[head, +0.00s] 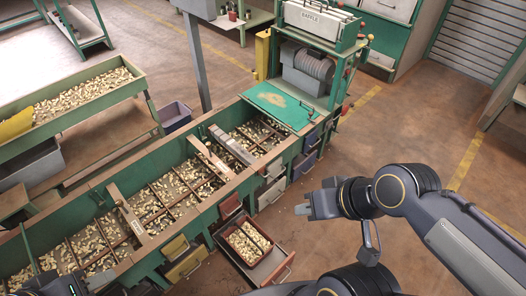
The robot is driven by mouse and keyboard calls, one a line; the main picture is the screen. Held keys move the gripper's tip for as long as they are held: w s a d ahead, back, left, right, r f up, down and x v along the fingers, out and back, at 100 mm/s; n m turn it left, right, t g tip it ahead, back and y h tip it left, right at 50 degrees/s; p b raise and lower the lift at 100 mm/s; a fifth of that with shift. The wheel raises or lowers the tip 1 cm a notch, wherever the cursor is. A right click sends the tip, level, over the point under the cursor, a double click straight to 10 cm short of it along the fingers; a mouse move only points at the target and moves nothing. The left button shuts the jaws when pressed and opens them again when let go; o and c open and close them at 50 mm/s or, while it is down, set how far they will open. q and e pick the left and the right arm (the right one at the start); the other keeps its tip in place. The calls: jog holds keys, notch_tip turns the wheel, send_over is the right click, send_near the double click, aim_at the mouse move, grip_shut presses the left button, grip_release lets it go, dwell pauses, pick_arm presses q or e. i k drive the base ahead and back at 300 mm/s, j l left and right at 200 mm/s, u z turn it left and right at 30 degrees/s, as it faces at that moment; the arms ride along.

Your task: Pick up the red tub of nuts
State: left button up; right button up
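The red tub of nuts (236,243) is full of pale nuts in two side-by-side sections. It sits in a pulled-out drawer (272,274) at the front of the green hopper bench. My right gripper (300,209) is above and to the right of the tub, over open floor and apart from it. Its finger end points left, and I cannot tell whether it is open. My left gripper (72,285) shows only as dark parts at the bottom left edge, over the hopper, far from the tub. Its fingers are not clear.
The long green hopper bench (180,232) has several nut-filled compartments. Yellow drawers (185,262) and a dark red drawer (230,207) lie close to the tub. A green machine (310,60) stands at the bench's far end.

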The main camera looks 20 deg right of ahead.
aim_at(245, 218)
jog(key=k+z, duration=0.4)
jog(key=k+l+z, duration=0.2)
jog(key=k+z, duration=0.15)
